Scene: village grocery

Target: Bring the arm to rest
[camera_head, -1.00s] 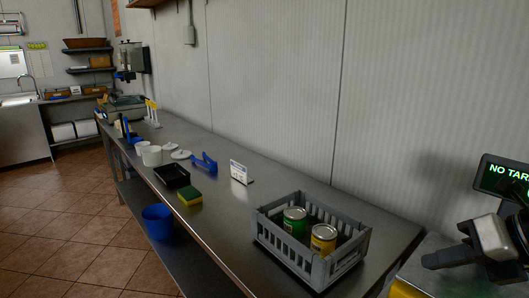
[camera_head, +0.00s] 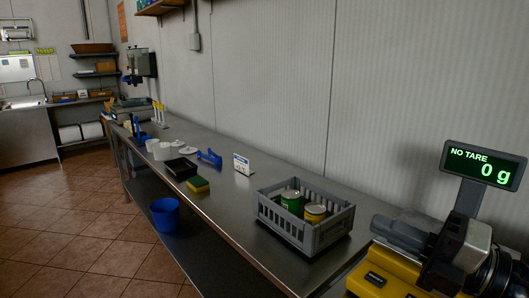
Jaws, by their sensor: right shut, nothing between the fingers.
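My right arm comes in at the lower right, and its right gripper (camera_head: 402,234) points left over the yellow scale (camera_head: 378,282). The fingers are together with nothing between them. The gripper is to the right of the grey crate (camera_head: 318,236) and apart from it. The crate stands on the steel counter and holds a green can (camera_head: 291,202) and a yellow can (camera_head: 315,212), both upright. My left gripper is not in view.
The scale display (camera_head: 484,167) reads NO TARE, 0 g. On the counter (camera_head: 232,222) stand a card sign (camera_head: 242,165), a blue tool (camera_head: 209,157), a black tray (camera_head: 180,168), a sponge (camera_head: 197,185) and white tubs. A blue bucket (camera_head: 165,214) stands below. Floor on the left is clear.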

